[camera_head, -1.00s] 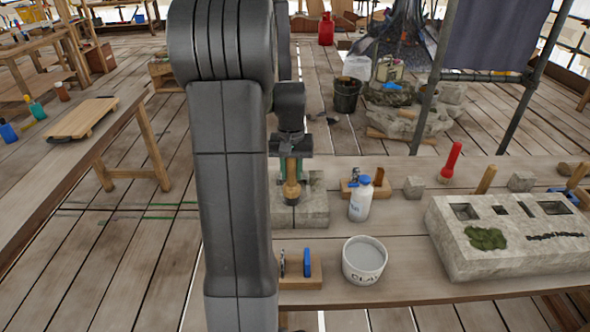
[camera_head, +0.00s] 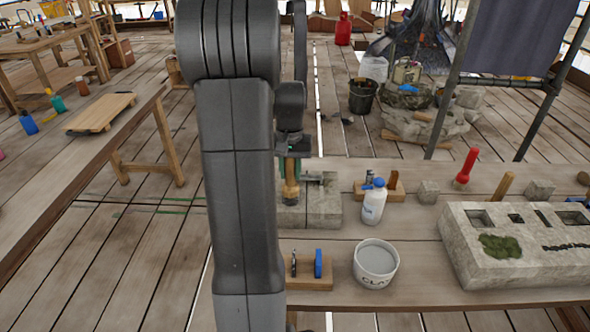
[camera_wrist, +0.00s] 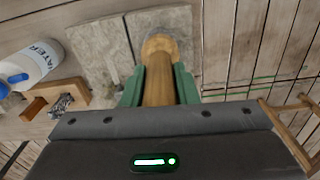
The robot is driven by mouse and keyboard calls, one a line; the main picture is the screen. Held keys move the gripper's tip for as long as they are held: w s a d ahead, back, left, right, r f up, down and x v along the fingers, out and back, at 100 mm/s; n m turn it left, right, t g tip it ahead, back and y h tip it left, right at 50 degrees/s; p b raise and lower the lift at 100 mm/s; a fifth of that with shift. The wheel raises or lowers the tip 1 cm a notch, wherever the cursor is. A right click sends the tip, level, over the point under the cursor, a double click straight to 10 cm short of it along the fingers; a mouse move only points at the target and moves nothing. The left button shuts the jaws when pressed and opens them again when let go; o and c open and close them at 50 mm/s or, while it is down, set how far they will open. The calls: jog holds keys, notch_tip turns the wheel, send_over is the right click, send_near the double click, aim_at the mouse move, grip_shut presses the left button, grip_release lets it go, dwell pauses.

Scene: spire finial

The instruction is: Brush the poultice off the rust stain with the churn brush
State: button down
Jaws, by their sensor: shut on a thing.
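My gripper (camera_head: 290,168) is shut on the wooden handle of a brush (camera_head: 291,190), which points down over a grey stone block (camera_head: 325,210) on the bench. In the wrist view the green fingers (camera_wrist: 158,88) clasp the brush handle (camera_wrist: 158,80) from both sides. The brush's rounded head lies over the stone slab (camera_wrist: 112,45); whether it touches cannot be told. A thin dark line runs across the slab. I cannot make out the poultice or the rust stain; the brush and gripper cover part of the block.
A white water bottle (camera_head: 373,206) stands right of the block, before a wooden holder (camera_head: 394,190). A clay tub (camera_head: 376,265) and a small tool rack (camera_head: 305,284) are nearer. A large carved stone (camera_head: 465,245) with moss fills the bench's right. A red-handled tool (camera_head: 467,166) stands behind.

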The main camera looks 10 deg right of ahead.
jog(key=shift+w+a, duration=0.15)
jog(key=shift+a, duration=0.25)
jog(key=shift+w+d+p, duration=0.15)
jog(key=shift+w+p, duration=0.2)
jog(key=shift+w, duration=0.3)
jog(key=shift+d, duration=0.15)
jog(key=shift+s+d, duration=0.2)
jog(key=shift+d, duration=0.45)
jog(key=shift+s+d, duration=0.15)
jog(key=shift+d, duration=0.45)
jog(key=shift+d, duration=0.1)
jog(key=shift+s+d, duration=0.2)
jog(key=shift+d, duration=0.45)
jog(key=shift+s+d, duration=0.2)
jog(key=shift+d, duration=0.4)
jog(key=shift+d+p, duration=0.1)
jog(key=shift+p, duration=0.2)
jog(key=shift+s+d, duration=0.2)
jog(key=shift+d, duration=0.45)
jog(key=shift+s+d, duration=0.2)
jog(key=shift+d, duration=0.45)
